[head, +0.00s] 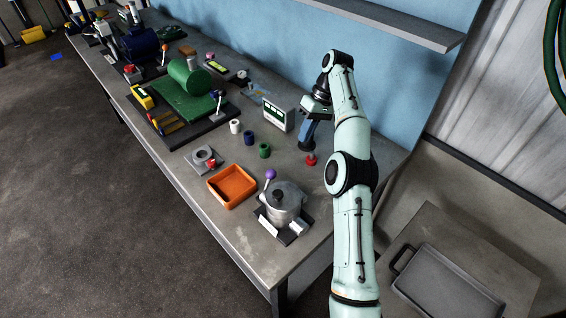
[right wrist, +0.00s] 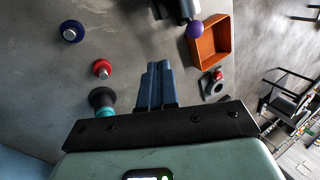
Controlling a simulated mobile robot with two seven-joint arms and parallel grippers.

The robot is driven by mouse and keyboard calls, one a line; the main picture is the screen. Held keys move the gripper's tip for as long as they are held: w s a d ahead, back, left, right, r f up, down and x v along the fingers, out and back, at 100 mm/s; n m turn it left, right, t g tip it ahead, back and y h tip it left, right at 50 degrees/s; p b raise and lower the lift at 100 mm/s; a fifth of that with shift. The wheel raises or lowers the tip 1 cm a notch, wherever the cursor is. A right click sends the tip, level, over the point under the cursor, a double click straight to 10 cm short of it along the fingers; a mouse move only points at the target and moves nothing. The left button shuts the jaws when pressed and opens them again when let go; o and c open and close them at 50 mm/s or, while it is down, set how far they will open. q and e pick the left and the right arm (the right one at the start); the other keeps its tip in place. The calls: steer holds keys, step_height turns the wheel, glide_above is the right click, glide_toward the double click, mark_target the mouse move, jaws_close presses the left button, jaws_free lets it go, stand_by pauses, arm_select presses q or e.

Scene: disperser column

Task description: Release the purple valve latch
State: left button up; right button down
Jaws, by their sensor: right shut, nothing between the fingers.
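The purple ball knob (head: 270,174) of the valve latch stands up on the left side of a grey metal pot-shaped vessel (head: 285,203) at the near end of the bench. In the right wrist view the purple knob (right wrist: 194,29) is at the top, beyond my fingertips and a little to the right, with the vessel mostly cut off by the edge. My right gripper (head: 304,146) is above the bench, behind the vessel and apart from it. Its blue fingers (right wrist: 158,68) are shut with nothing between them. My left gripper is not in view.
An orange tray (head: 232,202) sits left of the vessel. A red knob (head: 311,159) is just below my right gripper. A white display box (head: 278,113), small green (head: 264,151) and blue cylinders, and a grey ring fixture (head: 203,157) stand farther along the bench.

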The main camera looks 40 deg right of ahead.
steer(key=shift+f, duration=0.1)
steer(key=b, duration=0.1)
glide_toward(268, 184)
steer(key=shift+d+f, duration=0.85)
steer(key=shift+f, duration=1.2)
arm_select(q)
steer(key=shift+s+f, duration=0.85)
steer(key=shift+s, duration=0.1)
arm_select(e)
steer(key=shift+w, duration=0.25)
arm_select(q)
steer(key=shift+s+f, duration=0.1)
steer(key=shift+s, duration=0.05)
arm_select(e)
steer(key=shift+a+r, duration=0.1)
